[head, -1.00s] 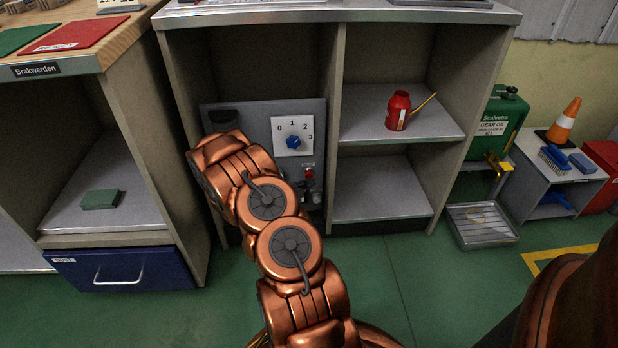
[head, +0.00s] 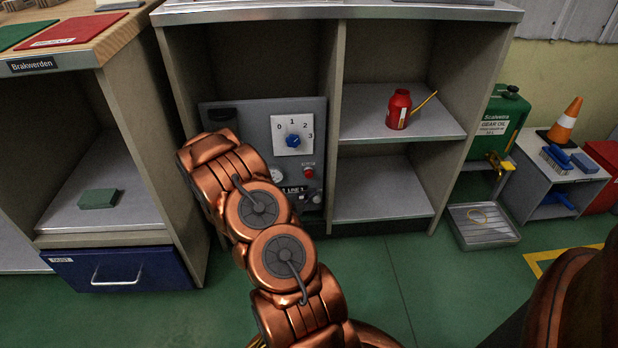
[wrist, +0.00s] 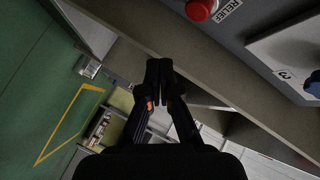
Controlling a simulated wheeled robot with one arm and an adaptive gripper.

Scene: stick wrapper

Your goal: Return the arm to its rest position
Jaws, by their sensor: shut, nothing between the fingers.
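My copper-coloured arm (head: 262,222) reaches from the bottom of the head view towards the grey control panel (head: 245,122) in the cabinet. Its far end covers the panel's lower left part, and my gripper is hidden behind it in this view. In the wrist view my gripper (wrist: 158,82) shows with its dark fingers together and nothing between them. Beyond the fingers are a cabinet board and, at the top, the panel's red button (wrist: 201,9) and part of the dial plate (wrist: 300,60).
The panel carries a blue dial knob (head: 293,141). A blue drawer (head: 120,270) is at lower left. A metal tray (head: 484,236) lies on the right, with clear green floor (head: 400,285) before it.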

